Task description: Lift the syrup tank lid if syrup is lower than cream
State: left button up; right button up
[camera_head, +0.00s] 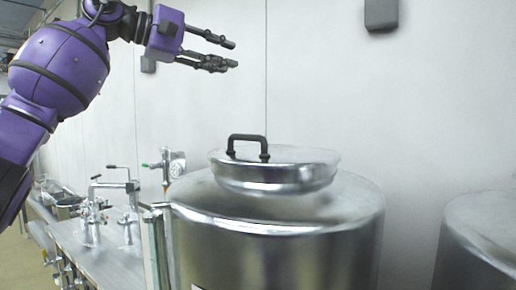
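A large steel tank (275,262) stands in the centre of the head view. Its round steel lid (272,180) is on top, with a black handle (247,147) on its left part. I cannot tell whether the lid's rim rests on the tank or sits slightly raised. A second steel tank (482,245) is cut off at the right edge. No readable label tells syrup from cream, and no liquid level shows. My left gripper (233,54) is empty, fingers apart and pointing right, well above the lid handle. My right gripper is out of view.
A metal bench (122,265) with valves and pipe fittings (115,188) runs along the left. A pressure gauge (177,164) stands behind the tank's left side. A pale wall (400,110) is behind. The air above the lid is clear.

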aim_at(264, 156)
jog(key=k, duration=1)
